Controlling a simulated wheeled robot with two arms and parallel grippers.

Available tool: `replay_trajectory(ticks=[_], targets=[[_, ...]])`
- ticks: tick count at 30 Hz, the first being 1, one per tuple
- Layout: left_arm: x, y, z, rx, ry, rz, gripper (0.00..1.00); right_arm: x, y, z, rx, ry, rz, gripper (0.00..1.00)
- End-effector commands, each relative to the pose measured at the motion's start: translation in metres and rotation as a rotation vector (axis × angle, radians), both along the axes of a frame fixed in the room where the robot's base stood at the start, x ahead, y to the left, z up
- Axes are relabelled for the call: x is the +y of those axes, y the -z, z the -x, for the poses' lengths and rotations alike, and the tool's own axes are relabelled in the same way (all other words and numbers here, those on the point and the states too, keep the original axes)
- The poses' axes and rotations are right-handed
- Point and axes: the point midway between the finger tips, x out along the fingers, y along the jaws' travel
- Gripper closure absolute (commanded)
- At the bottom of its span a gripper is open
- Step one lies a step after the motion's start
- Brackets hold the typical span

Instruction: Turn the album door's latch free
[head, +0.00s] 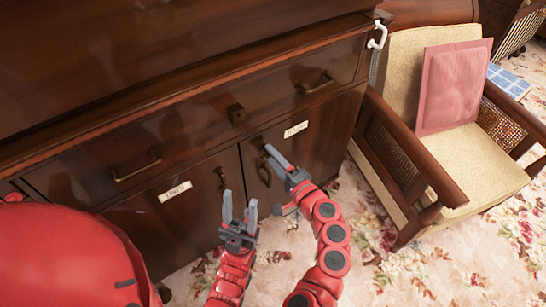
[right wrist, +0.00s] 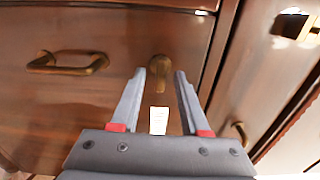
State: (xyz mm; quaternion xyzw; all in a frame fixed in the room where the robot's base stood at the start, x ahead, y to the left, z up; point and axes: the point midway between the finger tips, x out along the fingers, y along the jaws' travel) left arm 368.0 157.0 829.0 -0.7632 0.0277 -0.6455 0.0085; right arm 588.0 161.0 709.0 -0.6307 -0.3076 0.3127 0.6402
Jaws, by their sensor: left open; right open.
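The dark wood cabinet has two lower doors with small white labels, too blurred to read surely: a left door label (head: 174,191) and a right door label (head: 295,130). A brass fitting (head: 264,173) sits near the left edge of the right door. My right gripper (head: 276,181) is open beside it. In the right wrist view a brass latch (right wrist: 159,70) lies just ahead of the open right gripper (right wrist: 160,74), in line with the gap between its fingers; contact cannot be told. My left gripper (head: 239,203) is open and empty, lower, in front of the left door.
A brass fitting (head: 222,178) is on the left door. Drawer pulls (head: 136,166) and (head: 317,83) and a square brass plate (head: 236,113) are above. A cushioned armchair (head: 455,140) stands close at the right. Flowered carpet (head: 455,250) is open in front.

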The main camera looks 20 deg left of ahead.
Motion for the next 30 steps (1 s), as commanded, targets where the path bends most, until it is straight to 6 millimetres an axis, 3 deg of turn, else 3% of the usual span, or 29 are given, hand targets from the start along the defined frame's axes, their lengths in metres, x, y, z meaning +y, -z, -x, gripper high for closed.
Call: replay_trajectory(ticks=[8, 22, 30], targets=[[0.000, -0.001, 0.000, 0.000, 0.000, 0.000, 0.50, -0.013, 0.000, 0.009, 0.000, 0.003, -0.001, 0.55], [0.000, 0.000, 0.000, 0.000, 0.000, 0.000, 0.50, -0.104, 0.002, 0.079, 0.004, 0.009, 0.001, 0.55], [0.000, 0.003, 0.000, 0.000, 0.000, 0.000, 0.50, -0.134, 0.001, 0.103, 0.002, 0.004, -0.001, 0.55]])
